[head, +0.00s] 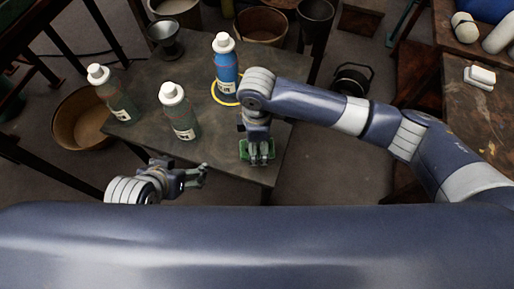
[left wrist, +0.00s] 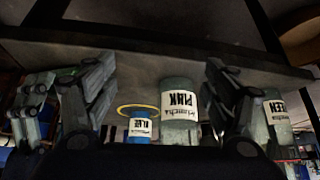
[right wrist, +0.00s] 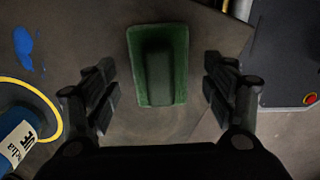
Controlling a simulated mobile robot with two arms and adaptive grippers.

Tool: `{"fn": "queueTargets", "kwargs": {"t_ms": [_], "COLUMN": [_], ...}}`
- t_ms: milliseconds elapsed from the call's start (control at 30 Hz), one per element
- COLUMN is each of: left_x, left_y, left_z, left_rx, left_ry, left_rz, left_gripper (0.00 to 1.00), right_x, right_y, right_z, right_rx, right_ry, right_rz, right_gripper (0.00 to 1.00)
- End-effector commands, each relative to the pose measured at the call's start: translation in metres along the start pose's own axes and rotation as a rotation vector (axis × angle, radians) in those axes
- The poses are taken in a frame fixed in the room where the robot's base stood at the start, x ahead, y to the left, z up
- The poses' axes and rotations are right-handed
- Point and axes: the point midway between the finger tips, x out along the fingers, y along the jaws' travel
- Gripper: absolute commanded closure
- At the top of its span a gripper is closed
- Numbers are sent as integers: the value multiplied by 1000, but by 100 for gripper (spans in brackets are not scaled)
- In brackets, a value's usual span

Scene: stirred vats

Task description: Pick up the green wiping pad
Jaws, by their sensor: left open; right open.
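The green wiping pad (right wrist: 177,62) lies flat on the grey table, with a darker raised grip along its middle. In the head view the pad (head: 245,150) is near the table's front right, partly hidden by my right gripper. My right gripper (right wrist: 163,88) is open above the pad, its fingers to either side and apart from it. In the head view my right gripper (head: 258,156) points down over the pad. My left gripper (head: 204,174) is open and empty beside the table's front edge.
On the table (head: 215,140) stand a blue bottle (head: 227,72) within a yellow ring (head: 216,98) and two grey-green bottles (head: 180,115) (head: 112,93). A metal cup (head: 164,40) stands at the back left. A blue smear (right wrist: 25,45) shows on the table.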

Motion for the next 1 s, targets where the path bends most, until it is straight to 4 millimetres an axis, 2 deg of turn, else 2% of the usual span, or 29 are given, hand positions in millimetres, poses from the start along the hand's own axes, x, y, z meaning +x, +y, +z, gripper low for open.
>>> {"fn": "queueTargets", "kwargs": {"t_ms": [200,433,467,600,667,767,800,1000], "left_x": [3,3,3,3,3,3,3,3], "left_y": [3,3,3,3,3,3,3,3], "left_z": [-20,-22,-22,-22,-22,-22,-22,-22], "left_rx": [2,2,2,2,3,3,3,3], "left_ry": [89,95,95,94,94,94,94,93], "left_rz": [5,5,5,5,5,5,5,6], "left_gripper": [22,22,22,22,22,22,22,22], "right_x": [10,10,10,10,10,9,9,9], "right_y": [0,0,0,0,0,0,0,0], "right_z": [0,0,0,0,0,0,0,0], "right_rx": [0,0,0,0,0,0,0,0], "right_ry": [1,1,1,1,1,1,1,1], "right_rz": [1,1,1,1,1,1,1,1], "right_gripper": [23,23,28,60,71,71,75,75]}}
